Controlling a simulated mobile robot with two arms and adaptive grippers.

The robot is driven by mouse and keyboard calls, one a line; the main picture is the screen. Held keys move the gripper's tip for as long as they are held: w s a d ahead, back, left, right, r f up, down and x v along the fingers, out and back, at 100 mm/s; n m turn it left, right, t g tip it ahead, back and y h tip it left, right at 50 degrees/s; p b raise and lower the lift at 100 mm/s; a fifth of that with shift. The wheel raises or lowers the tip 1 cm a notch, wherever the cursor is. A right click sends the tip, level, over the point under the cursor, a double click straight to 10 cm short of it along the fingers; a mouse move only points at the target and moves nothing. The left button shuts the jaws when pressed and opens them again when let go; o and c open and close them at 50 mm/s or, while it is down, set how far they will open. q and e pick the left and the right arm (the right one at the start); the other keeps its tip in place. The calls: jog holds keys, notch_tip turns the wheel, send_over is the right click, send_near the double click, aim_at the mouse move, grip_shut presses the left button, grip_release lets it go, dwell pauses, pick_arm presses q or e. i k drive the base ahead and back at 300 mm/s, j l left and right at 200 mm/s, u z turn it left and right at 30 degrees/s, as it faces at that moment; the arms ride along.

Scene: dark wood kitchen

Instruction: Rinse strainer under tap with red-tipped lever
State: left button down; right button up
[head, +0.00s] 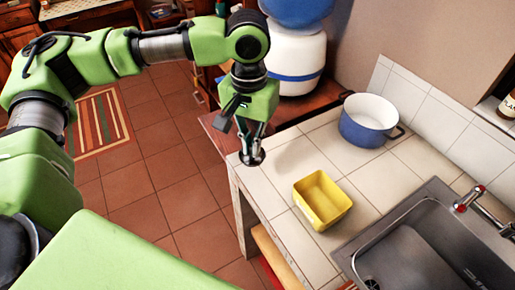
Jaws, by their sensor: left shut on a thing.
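My left gripper (254,140) points down over the left end of the tiled counter, shut on a small dark round piece (252,158). This piece looks like the strainer, but it is small and partly hidden by the fingers. Whether it touches the counter I cannot tell. The metal tap (490,212) is at the right edge, by the sink (405,262), with red on its lever tip (481,188). The tap is partly cut off by the frame. My right gripper is out of view.
A yellow square container (322,200) stands on the counter between my left gripper and the sink. A blue pot with a white inside (369,120) stands behind it near the wall. A white and blue water dispenser (295,55) is behind the gripper. A bottle (508,104) stands at the right.

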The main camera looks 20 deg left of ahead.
aim_at(478, 191)
jog(key=k+l, duration=0.1)
jog(key=k, duration=0.25)
jog(key=k+l, duration=0.15)
jog(key=l, duration=0.25)
jog(key=k+l, duration=0.1)
jog(key=l, duration=0.35)
jog(key=k+l+z, duration=0.1)
jog(key=l, duration=0.3)
